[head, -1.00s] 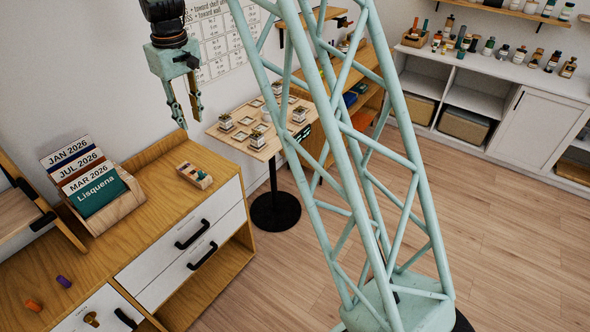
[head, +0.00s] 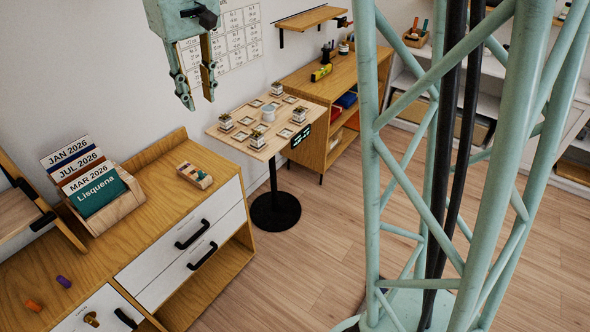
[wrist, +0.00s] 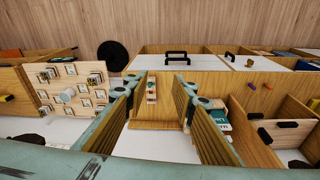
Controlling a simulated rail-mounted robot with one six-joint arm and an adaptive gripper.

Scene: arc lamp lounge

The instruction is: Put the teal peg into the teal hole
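My gripper (head: 198,103) hangs empty above the wooden cabinet, its two fingers apart, and they also show apart in the wrist view (wrist: 157,84). A small wooden block (head: 194,176) with coloured pieces on it lies on the cabinet top, below the gripper in the picture. In the wrist view the block (wrist: 151,90) shows between the fingers, well beyond them. I cannot make out a teal peg or a teal hole at this size. A purple peg (head: 64,281) and an orange peg (head: 32,305) lie at the cabinet's left part.
A wooden holder (head: 119,206) with dated cards stands on the cabinet (head: 150,235), near the wall. A small stand (head: 262,152) with a black base and several small items is behind the cabinet. A shelf unit (head: 318,92) stands further back. The cabinet top between pegs and block is largely clear.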

